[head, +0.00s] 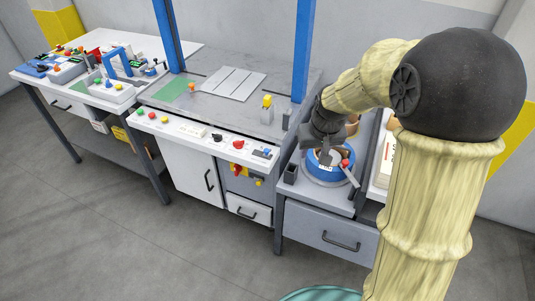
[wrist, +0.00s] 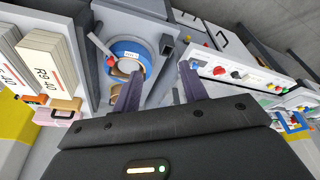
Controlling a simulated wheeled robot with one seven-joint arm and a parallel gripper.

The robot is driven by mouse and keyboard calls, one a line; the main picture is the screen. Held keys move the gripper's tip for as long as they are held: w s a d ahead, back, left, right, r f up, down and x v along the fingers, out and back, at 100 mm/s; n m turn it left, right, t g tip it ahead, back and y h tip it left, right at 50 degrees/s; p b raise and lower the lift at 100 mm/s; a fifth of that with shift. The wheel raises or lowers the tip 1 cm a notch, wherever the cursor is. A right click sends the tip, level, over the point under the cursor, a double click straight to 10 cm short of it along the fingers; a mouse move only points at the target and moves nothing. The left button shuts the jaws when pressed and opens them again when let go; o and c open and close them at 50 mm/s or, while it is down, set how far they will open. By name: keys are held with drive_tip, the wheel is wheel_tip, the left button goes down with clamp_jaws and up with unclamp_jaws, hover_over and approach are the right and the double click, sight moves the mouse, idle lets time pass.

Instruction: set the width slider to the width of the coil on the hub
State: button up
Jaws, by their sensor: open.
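A blue coil (head: 316,166) sits on a round grey base on the grey cabinet right of the press table; it shows with a white label in the wrist view (wrist: 127,47). A lever with a red knob (head: 346,163) lies at its edge. My gripper (head: 325,150) is above the coil and hides part of it and the hub. In the wrist view its two fingers (wrist: 160,85) are apart with nothing between them. The white control panel (head: 225,138) has a small blue knob (head: 267,152) at its right end, also in the wrist view (wrist: 198,56); I cannot tell whether this is the width slider.
A dark open holder (head: 291,173) stands left of the coil. Labelled card stacks (wrist: 52,65) stand beside the coil in the wrist view. Blue posts (head: 303,50) rise from the press table. A yellow-topped block (head: 267,101) stands on it. The floor in front is clear.

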sight(267, 150)
drive_tip(key=w+a+f+n+y+b, duration=0.1)
drive_tip(key=w+a+f+b, duration=0.3)
drive_tip(key=w+a, duration=0.7)
drive_tip(key=w+n, duration=0.1)
drive_tip(key=w, duration=0.2)
drive_tip(key=shift+f+n+t, duration=0.2)
drive_tip(key=shift+n+t, duration=0.1)
drive_tip(key=shift+t, duration=0.1)
drive_tip(key=shift+a+f, duration=0.1)
drive_tip(key=x, duration=0.8)
drive_tip(key=p+x, duration=0.1)
drive_tip(key=x, duration=0.8)
drive_tip(key=shift+a+f, duration=0.1)
drive_tip(key=shift+a, duration=0.15)
drive_tip(key=shift+c, duration=0.2)
